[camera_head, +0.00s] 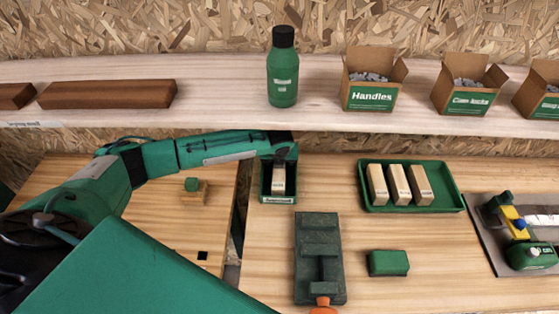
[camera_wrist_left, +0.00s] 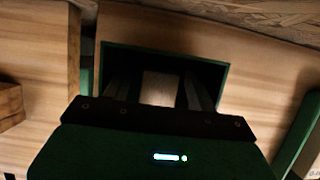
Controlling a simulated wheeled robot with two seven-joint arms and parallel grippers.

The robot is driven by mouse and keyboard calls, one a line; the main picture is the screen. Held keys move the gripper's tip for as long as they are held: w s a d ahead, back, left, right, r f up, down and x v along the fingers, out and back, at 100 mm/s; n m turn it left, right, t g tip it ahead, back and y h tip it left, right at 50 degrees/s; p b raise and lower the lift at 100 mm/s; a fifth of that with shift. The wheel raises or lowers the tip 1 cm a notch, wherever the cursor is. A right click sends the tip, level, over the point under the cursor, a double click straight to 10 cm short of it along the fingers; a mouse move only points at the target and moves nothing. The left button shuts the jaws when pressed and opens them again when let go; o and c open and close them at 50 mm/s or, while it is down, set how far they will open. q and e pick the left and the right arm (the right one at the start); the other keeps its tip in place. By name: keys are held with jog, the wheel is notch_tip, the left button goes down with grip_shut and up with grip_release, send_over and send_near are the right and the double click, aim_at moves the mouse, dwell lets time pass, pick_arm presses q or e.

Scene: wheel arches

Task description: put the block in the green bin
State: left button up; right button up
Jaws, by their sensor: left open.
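A pale wooden block (camera_head: 278,183) is inside the small green bin (camera_head: 278,200), near the middle of the bench's back part. In the left wrist view the block (camera_wrist_left: 160,88) shows within the dark green walls of the bin (camera_wrist_left: 222,76). My left gripper (camera_head: 279,168) reaches down over the bin. Its fingers (camera_wrist_left: 160,98) are open, one on each side of the block, with dark gaps between. Whether the block touches the bin's floor is hidden. My right gripper is out of view.
A green tray (camera_head: 413,207) with three pale blocks lies to the right. A dark green vise-like fixture (camera_head: 319,255) and a green block (camera_head: 388,263) lie in front. A shelf (camera_head: 225,118) with a bottle (camera_head: 283,70) and cartons runs above the arm.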

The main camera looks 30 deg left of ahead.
pick_arm(q)
jog(key=b+v, duration=0.1)
jog(key=v, duration=0.6)
jog(key=shift+w+r+b, duration=0.1)
jog(key=shift+b, duration=0.25)
jog(key=shift+r, duration=0.35)
